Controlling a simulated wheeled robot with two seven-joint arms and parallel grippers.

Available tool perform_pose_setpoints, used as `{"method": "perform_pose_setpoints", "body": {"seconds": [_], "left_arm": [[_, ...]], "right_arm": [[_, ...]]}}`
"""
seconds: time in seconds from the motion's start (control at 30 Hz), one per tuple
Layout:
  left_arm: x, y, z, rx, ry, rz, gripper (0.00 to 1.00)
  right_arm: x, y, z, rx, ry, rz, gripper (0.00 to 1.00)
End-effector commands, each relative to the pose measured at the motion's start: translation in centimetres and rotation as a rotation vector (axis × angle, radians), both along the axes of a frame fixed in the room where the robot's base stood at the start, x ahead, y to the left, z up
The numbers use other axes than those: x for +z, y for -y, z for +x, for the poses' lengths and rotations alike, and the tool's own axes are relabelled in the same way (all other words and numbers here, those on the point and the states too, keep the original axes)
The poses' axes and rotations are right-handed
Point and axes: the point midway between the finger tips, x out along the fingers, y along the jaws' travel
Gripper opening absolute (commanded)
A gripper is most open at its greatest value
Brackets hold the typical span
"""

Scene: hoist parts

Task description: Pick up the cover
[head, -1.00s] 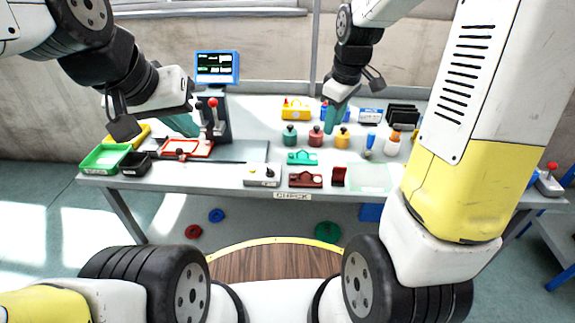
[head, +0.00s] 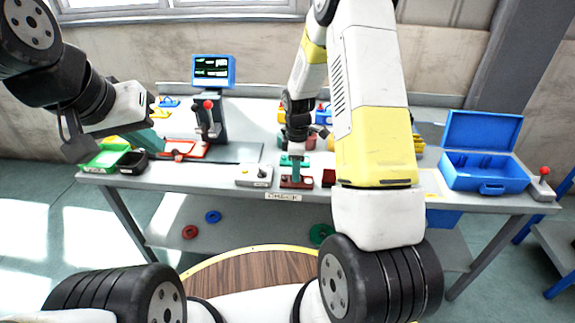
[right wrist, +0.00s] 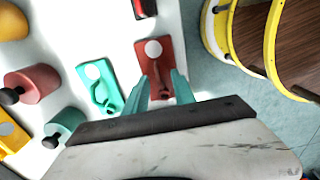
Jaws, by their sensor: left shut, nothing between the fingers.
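Two flat cover-like pieces with a white round spot lie on the table, one dark red and one teal. The dark red cover (head: 297,183) is near the front edge; it also shows in the right wrist view (right wrist: 153,60). The teal cover (head: 290,160) lies behind it and shows whole in the right wrist view (right wrist: 101,88). My right gripper (right wrist: 160,84) points down over the dark red cover, its teal fingers apart on either side of it. Whether they touch it, I cannot tell. My left gripper (head: 158,141) is shut and empty by the red frame at the left.
A grey box with knobs (head: 254,176) stands left of the dark red cover, a red block (head: 328,178) right of it. Weights with black knobs (right wrist: 35,84) stand behind. An open blue case (head: 487,165) is at the right. Green (head: 104,157) and black bins are at the left.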

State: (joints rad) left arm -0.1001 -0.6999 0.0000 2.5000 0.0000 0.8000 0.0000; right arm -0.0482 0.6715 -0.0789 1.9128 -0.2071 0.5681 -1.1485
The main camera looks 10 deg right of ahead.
Motion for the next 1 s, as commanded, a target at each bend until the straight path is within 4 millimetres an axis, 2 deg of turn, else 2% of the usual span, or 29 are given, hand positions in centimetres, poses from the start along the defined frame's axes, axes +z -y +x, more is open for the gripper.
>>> {"method": "perform_pose_setpoints", "body": {"seconds": [0.13, 0.37, 0.53, 1.0], "left_arm": [[0.00, 0.00, 0.00, 0.000, 0.000, 0.000, 0.00], [0.00, 0.00, 0.00, 0.000, 0.000, 0.000, 0.00], [0.01, 0.00, -0.01, 0.000, 0.000, 0.000, 0.00], [0.01, 0.00, -0.01, 0.000, 0.000, 0.000, 0.00]], "right_arm": [[-1.41, 0.04, 0.03, -0.001, 0.000, 0.000, 0.31], [-1.53, 0.04, 0.07, -0.001, 0.002, 0.000, 0.31], [-1.51, 0.04, 0.07, -0.001, 0.002, -0.001, 0.00], [-1.49, 0.04, 0.08, -0.001, 0.002, -0.001, 0.00]]}}
